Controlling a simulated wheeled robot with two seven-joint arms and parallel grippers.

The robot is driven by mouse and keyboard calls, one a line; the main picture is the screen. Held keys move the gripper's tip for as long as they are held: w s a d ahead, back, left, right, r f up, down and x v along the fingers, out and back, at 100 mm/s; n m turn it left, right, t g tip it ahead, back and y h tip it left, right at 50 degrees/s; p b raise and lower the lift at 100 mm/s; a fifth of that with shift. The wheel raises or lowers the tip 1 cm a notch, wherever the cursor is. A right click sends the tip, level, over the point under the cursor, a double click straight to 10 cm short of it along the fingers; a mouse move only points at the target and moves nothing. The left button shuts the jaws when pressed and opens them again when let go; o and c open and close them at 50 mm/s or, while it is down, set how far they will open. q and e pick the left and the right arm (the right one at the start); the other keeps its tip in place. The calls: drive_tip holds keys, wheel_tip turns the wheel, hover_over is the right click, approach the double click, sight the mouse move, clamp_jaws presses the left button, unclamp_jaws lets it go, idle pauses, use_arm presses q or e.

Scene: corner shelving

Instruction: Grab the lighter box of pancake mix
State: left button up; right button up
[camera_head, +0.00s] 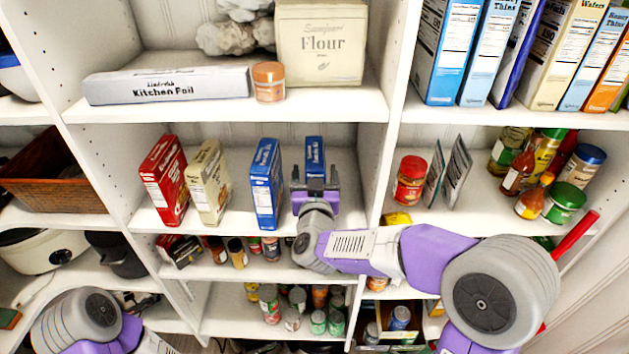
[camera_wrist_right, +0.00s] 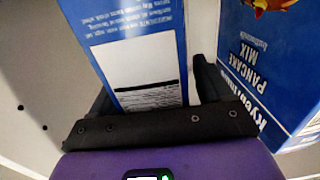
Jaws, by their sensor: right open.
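Two blue boxes stand on the middle shelf. The left blue box (camera_head: 266,183) is fully visible; the right blue box (camera_head: 315,150) stands farther right, partly hidden by my right gripper (camera_head: 316,178). In the right wrist view, a blue box with a white printed side panel (camera_wrist_right: 140,75) lies between the two dark fingers of my right gripper (camera_wrist_right: 155,85), with a gap beside the right finger. The jaws are open around it. Another blue box labelled "Pancake Mix" (camera_wrist_right: 265,60) stands just outside the right finger. My left gripper is out of view.
A red box (camera_head: 165,180) and a cream box (camera_head: 209,182) stand left of the blue boxes. A shelf divider (camera_head: 372,150) rises to the right. The shelf above holds a kitchen foil box (camera_head: 165,86), a small jar (camera_head: 269,82) and flour (camera_head: 320,45).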

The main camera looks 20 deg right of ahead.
drive_tip(key=shift+c, duration=0.3)
drive_tip(key=c, duration=1)
drive_tip(key=shift+o, duration=0.2)
drive_tip(key=shift+r, duration=0.15)
